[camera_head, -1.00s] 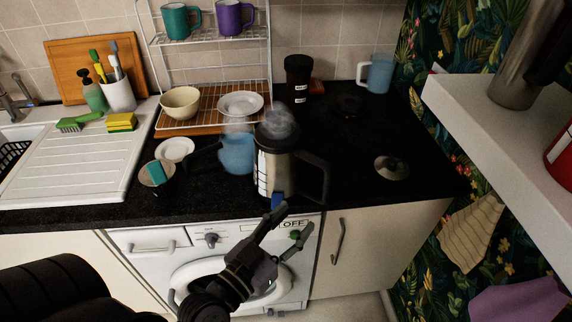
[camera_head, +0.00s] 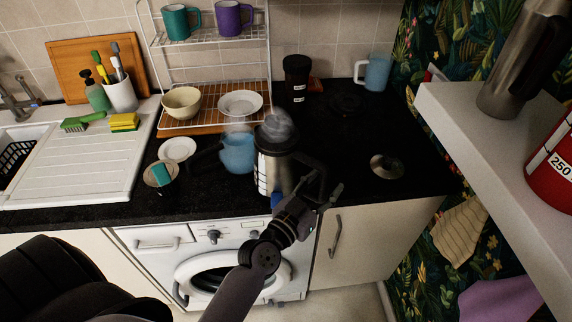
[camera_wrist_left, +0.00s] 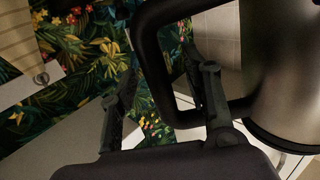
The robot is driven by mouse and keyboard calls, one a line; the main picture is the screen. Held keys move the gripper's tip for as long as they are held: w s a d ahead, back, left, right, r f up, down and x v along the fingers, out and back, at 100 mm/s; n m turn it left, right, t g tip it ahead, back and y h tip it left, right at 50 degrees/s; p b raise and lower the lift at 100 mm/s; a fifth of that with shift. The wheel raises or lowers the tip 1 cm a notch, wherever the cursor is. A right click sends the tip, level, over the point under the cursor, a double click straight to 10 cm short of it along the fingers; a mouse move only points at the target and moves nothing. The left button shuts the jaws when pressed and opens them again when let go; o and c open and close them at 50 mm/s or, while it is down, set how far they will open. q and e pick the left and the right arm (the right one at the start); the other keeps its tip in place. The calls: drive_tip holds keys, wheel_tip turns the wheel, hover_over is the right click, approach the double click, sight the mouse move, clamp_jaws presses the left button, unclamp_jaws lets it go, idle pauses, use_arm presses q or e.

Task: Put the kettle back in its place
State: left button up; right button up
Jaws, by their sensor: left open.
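The kettle (camera_head: 264,172) stands upright near the front edge of the black counter. It has a steel body, a black top, a spout to the left and a black loop handle on the right. In the left wrist view its steel body (camera_wrist_left: 285,70) is at the right. My left gripper (camera_head: 326,188) is open at the kettle's handle side. In the left wrist view the handle (camera_wrist_left: 152,62) passes between the spread fingers (camera_wrist_left: 168,95); I cannot tell whether they touch it. My right gripper is not in view. A round metallic disc (camera_head: 387,167) lies on the counter to the right.
A blue mug (camera_head: 238,153) stands close left of the kettle. A small bowl with a sponge (camera_head: 160,174) and a plate (camera_head: 177,149) are further left. A black canister (camera_head: 297,78) stands behind. A white shelf (camera_head: 480,140) juts in at right. Counter around the disc is clear.

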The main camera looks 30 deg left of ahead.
use_arm(q)
drive_tip(key=shift+w, duration=0.15)
drive_tip(key=shift+c, duration=0.6)
clamp_jaws()
idle(0.4)
drive_tip(key=shift+r, duration=0.2)
